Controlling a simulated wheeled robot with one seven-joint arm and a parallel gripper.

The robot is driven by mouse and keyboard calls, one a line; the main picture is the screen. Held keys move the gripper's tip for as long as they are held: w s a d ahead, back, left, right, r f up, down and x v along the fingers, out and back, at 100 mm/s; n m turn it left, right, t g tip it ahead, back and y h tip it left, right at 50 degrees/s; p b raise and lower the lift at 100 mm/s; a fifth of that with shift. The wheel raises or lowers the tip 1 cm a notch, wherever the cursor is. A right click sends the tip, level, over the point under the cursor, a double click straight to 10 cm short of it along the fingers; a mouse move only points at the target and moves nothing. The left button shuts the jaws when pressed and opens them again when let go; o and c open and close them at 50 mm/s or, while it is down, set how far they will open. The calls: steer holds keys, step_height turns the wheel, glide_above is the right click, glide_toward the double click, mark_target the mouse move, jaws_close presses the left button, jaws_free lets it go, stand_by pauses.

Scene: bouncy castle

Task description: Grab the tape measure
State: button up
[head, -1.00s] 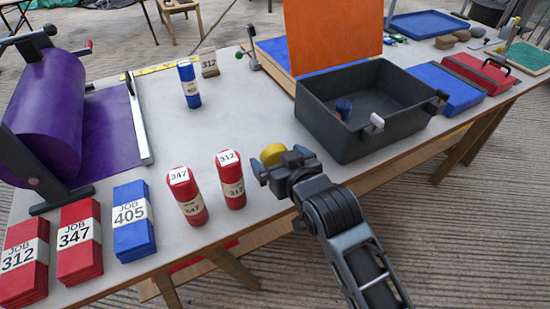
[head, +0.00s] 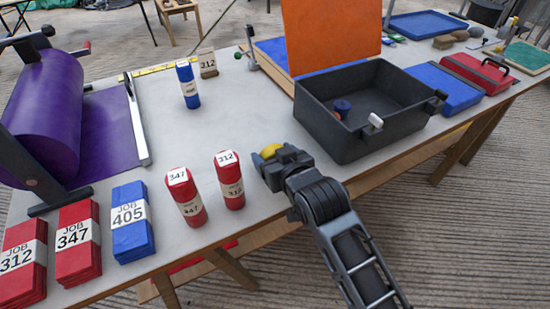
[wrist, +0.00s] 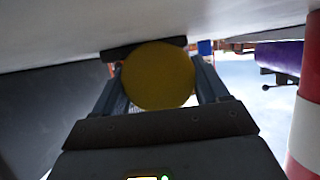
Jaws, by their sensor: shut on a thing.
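The tape measure appears to be the round yellow thing (head: 270,151) at the end of my gripper, just right of the red rolls in the head view. In the wrist view it is a yellow disc (wrist: 158,76) between the two fingers. My gripper (head: 274,157) is shut on it, one finger on each side. My gripper hides part of it in the head view. I cannot tell whether it touches the table or is just above it.
A red roll marked 312 (head: 230,186) stands close left of my gripper, with a red roll marked 347 (head: 187,200) beyond it. A dark open toolbox (head: 335,139) stands to the right. The grey table (head: 225,110) is clear behind my gripper.

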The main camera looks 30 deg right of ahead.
steer(key=c, duration=0.3)
steer(key=shift+r, duration=0.15)
